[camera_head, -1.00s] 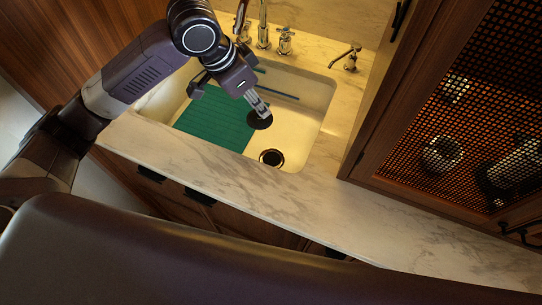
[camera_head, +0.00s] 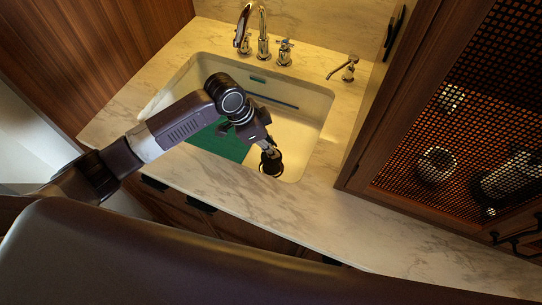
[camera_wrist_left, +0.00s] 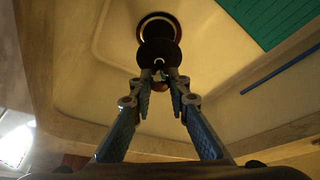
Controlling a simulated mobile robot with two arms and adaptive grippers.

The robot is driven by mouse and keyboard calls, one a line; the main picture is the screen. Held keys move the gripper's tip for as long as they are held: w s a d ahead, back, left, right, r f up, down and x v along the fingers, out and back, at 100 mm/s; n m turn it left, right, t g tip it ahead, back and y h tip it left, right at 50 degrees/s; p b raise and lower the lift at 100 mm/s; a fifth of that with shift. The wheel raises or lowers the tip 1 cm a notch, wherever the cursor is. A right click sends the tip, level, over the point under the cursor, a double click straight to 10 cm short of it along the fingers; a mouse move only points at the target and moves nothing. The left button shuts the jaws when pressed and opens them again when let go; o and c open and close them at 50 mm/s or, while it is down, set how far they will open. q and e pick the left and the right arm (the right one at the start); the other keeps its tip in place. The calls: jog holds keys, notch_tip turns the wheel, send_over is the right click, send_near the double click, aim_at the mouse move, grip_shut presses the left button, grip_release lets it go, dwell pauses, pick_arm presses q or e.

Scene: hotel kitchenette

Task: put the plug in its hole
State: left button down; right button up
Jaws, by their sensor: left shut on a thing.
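The black round plug (camera_wrist_left: 160,55) is held by its small knob between the fingertips of my left gripper (camera_wrist_left: 166,80). In the left wrist view it sits just this side of the drain hole (camera_wrist_left: 158,24), a dark ring whose lower part it covers. In the head view my left gripper (camera_head: 268,146) is above the near right part of the sink, and the plug (camera_head: 271,158) overlaps the drain hole (camera_head: 272,173). I cannot tell how high the plug is above the hole. My right gripper is not in view.
A green mat (camera_head: 219,143) lies in the sink (camera_head: 310,105), with a blue stick (camera_head: 272,101) beyond it. A faucet (camera_head: 263,45) and soap dispenser (camera_head: 347,68) stand behind. A mesh-fronted cabinet (camera_head: 430,150) is at the right. The marble counter (camera_head: 330,215) in front is clear.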

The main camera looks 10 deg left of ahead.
aim_at(271, 159)
pick_arm(q)
jog(key=shift+f, duration=3.25)
jog(key=c, duration=1.8)
grip_release()
jog(key=shift+f, duration=0.1)
jog(key=shift+c, duration=0.2)
jog(key=v, duration=1.2)
jog(key=shift+b, duration=0.35)
